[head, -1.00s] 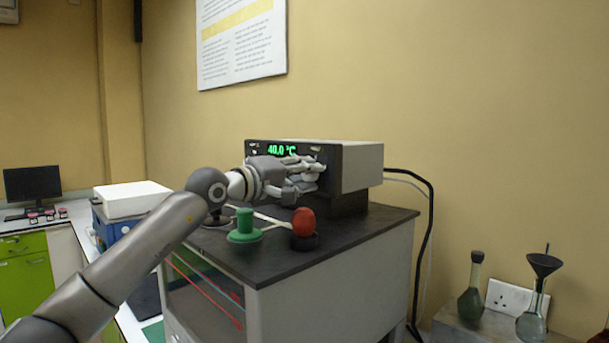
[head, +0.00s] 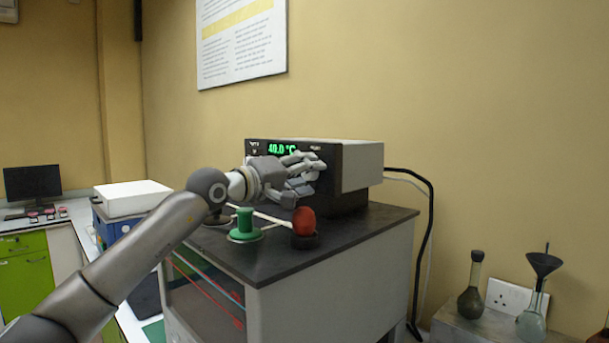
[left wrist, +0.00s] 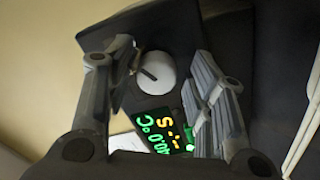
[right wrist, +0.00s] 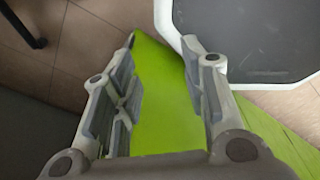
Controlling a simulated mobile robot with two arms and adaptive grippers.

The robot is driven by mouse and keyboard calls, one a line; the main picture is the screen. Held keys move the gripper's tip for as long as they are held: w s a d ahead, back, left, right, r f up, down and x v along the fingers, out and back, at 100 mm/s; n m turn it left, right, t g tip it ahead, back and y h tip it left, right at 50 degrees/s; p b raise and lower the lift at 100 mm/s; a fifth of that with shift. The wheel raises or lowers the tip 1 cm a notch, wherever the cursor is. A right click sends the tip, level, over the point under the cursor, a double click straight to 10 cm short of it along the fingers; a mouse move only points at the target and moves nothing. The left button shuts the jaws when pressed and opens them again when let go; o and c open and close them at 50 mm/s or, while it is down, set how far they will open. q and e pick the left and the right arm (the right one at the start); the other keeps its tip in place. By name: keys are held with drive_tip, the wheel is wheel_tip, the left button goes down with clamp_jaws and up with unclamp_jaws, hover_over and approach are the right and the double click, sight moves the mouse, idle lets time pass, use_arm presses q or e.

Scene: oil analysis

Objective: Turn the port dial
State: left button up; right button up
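The port dial (left wrist: 158,74) is a round white knob with a dark mark, seen in the left wrist view on the dark front panel of a grey box (head: 362,167). My left gripper (head: 309,171) is at that panel with its fingers apart, one set on each side of the dial. The finger on the left side in the wrist view is close to the dial; I cannot tell if it touches. The other fingers stand clear. In the head view the gripper hides the dial. My right gripper (right wrist: 160,55) is open and empty.
The box's green display (head: 281,149) reads 40.0 °C. A green stopper-like piece (head: 244,226) and a red bulb (head: 304,221) stand on the dark tabletop (head: 345,236) below my left gripper. Glass flasks (head: 471,300) stand at the right. A bright green surface (right wrist: 165,100) lies below my right gripper.

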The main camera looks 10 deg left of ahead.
use_arm(q)
drive_tip(key=shift+s+r, duration=0.1)
drive_tip(key=shift+s+a, duration=0.15)
drive_tip(key=shift+a, duration=0.05)
drive_tip(key=v, duration=1.1)
drive_tip(key=shift+s, duration=0.2)
drive_tip(key=shift+a, duration=0.1)
